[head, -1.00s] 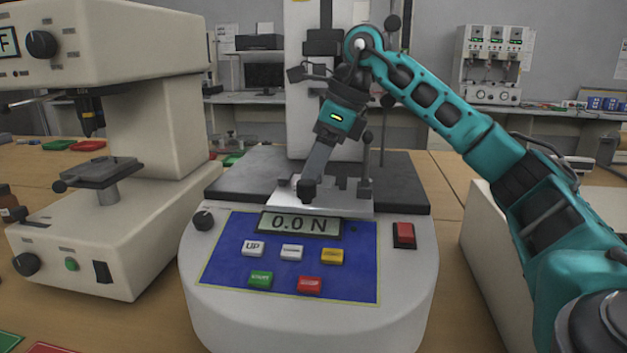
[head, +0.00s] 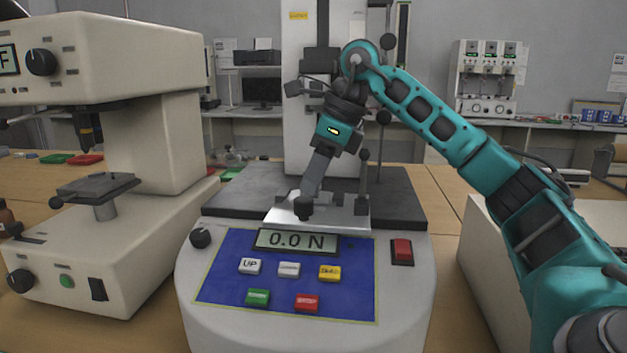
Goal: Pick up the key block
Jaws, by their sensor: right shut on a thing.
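My right gripper (head: 308,198) reaches down from the teal arm onto the silver fixture plate (head: 348,222) of the force tester. Its fingers are shut on a small dark piece at their tips, just behind the display. I take this piece to be the key block (head: 304,209), though its shape is mostly hidden by the fingers. I cannot tell whether it touches the plate. My left gripper is not in view.
The force tester's front panel (head: 215,285) has several buttons and a display (head: 296,241) reading 0.0 N. A dark post (head: 364,180) stands right of the gripper. A beige hardness tester (head: 160,150) is at left, and a pale box (head: 475,250) at right.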

